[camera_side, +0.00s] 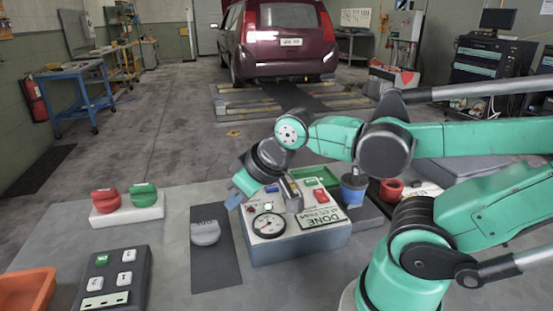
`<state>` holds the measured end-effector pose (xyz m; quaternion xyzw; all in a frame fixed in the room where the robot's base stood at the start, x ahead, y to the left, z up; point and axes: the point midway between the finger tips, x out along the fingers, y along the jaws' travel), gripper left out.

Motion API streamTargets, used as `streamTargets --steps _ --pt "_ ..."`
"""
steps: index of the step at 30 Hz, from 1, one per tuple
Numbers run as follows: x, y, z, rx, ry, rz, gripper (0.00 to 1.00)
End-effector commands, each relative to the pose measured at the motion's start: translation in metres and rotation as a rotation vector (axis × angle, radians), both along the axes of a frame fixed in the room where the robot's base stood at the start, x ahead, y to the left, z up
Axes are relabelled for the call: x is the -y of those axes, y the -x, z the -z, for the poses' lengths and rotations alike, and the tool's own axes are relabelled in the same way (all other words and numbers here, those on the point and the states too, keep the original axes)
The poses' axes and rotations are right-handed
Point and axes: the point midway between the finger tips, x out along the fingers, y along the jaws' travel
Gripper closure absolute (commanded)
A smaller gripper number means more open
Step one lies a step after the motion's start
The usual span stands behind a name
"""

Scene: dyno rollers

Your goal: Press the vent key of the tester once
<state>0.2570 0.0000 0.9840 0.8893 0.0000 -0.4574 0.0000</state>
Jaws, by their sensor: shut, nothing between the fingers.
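The tester (298,245) is a pale grey box in the middle of the bench. Its top carries a round dial gauge (268,225), a small lit green spot, a blue key (271,188), and a plate reading "DONE". A red key (320,196) and a green-and-white key show towards its back. I cannot read which key is the vent key.
A dark mat with a grey knob-like piece (205,233) lies left of the tester. A keypad (111,282), an orange bin (25,289), and a white block with red and green caps (128,214) stand further left.

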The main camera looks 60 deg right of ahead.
Motion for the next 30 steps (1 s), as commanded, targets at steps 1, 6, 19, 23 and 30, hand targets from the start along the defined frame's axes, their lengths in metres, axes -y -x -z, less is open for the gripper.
streamTargets --steps 1,6,19,23,30 --pt "0.000 0.000 0.000 0.000 0.000 0.000 1.00" --pt "0.000 0.000 0.000 0.000 0.000 0.000 1.00" --pt "0.000 0.000 0.000 0.000 0.000 0.000 1.00" --pt "0.000 0.000 0.000 0.000 0.000 0.000 1.00" --pt "0.011 -0.003 -0.001 -0.004 -0.032 0.056 1.00"
